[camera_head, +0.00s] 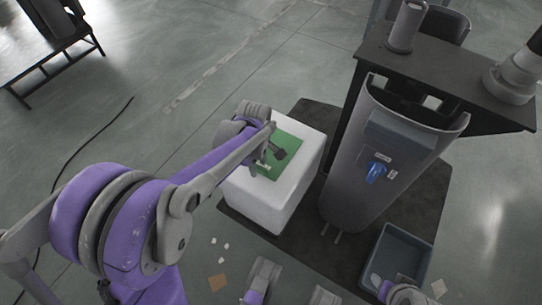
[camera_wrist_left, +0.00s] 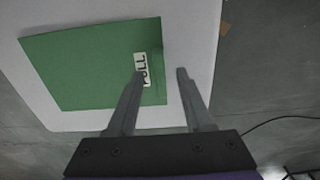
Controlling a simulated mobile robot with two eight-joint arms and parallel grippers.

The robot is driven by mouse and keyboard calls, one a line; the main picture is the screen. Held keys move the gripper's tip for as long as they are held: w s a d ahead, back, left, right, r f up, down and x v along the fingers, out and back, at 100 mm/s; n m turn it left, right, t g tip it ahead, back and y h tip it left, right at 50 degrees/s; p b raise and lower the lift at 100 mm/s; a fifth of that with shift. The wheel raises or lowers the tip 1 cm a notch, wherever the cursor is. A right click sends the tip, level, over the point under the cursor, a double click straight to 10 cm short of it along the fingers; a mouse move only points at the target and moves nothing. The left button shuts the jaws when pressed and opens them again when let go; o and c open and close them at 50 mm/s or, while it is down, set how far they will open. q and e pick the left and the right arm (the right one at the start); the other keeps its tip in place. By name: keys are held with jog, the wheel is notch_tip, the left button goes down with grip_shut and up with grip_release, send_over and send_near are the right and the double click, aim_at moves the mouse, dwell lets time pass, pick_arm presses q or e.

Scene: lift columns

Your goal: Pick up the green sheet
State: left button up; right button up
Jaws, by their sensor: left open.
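The green sheet (camera_head: 285,143) lies flat on top of a white block (camera_head: 262,204) in the head view. In the left wrist view the sheet (camera_wrist_left: 85,65) fills the upper left, with a white label reading "PULL" near its right edge. My left gripper (camera_head: 276,151) is over the sheet and hides part of it. In the left wrist view my left gripper (camera_wrist_left: 161,73) is open and empty. One fingertip overlaps the label and the other is just past the sheet's right edge. I cannot tell the height gap.
A grey column bin (camera_head: 350,180) with a blue handle stands right of the block, beside a dark table (camera_head: 440,80). A grey open tub (camera_head: 398,262) is at the lower right. Scraps lie on the floor. A bench (camera_head: 50,60) stands at the upper left; the floor between is mostly clear.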

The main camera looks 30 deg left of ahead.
pick_arm(q)
grip_shut()
dwell(1.4)
